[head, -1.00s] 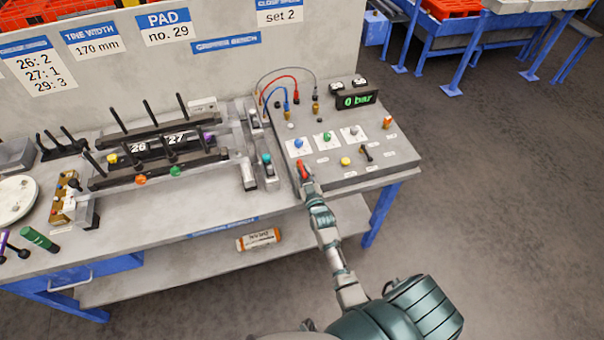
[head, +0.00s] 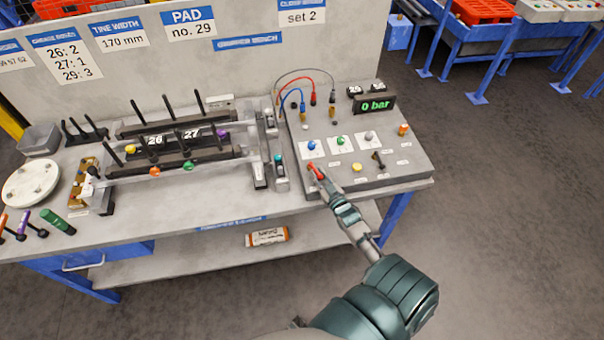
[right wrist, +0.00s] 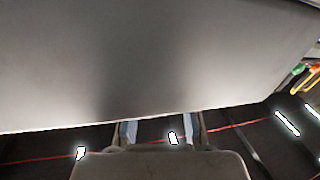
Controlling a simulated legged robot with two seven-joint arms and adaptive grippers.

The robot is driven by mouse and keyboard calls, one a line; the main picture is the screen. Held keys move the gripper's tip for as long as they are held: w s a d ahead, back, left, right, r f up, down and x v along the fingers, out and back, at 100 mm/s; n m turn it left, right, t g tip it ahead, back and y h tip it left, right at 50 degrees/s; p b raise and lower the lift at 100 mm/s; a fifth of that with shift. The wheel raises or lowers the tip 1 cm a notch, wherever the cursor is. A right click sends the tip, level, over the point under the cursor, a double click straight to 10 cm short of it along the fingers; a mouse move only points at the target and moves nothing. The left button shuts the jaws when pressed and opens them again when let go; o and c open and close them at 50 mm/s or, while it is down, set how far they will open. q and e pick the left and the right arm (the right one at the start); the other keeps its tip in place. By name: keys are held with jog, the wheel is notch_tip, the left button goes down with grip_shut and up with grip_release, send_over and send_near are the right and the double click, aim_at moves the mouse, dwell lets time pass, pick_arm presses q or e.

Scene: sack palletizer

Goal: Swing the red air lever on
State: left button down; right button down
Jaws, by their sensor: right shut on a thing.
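The red air lever (head: 314,168) is at the front left of the sloped grey control panel (head: 345,182), in front of the blue knob (head: 312,145). It lies slanted, running down to the right. My right gripper (head: 323,178) is shut on it and hides its near end. The panel's display (head: 376,104) reads "0 bar" in green. In the right wrist view my gripper's fingers (right wrist: 160,130) show at the bottom below a large grey surface; the lever cannot be made out there. My left gripper is not in view.
A rack with black bars (head: 180,145) stands left of the panel on the bench. A black toggle (head: 378,160) and a yellow button (head: 356,168) are close to the right of the lever. Hoses arch behind. Open floor lies to the right.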

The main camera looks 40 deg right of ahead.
jog(key=shift+s+f, duration=0.15)
jog(key=shift+f, duration=0.3)
jog(key=shift+a, duration=0.25)
jog(key=c, duration=1.2)
grip_release()
jog(key=shift+r, duration=0.1)
jog(key=shift+c, duration=0.2)
jog(key=shift+o, duration=0.3)
jog(key=shift+w+r, duration=0.1)
jog(key=shift+w, duration=0.1)
jog(key=shift+d, duration=0.1)
jog(key=shift+s, duration=0.2)
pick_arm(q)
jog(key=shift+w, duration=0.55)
pick_arm(e)
jog(key=v, duration=1.1)
jog(key=shift+s, duration=0.3)
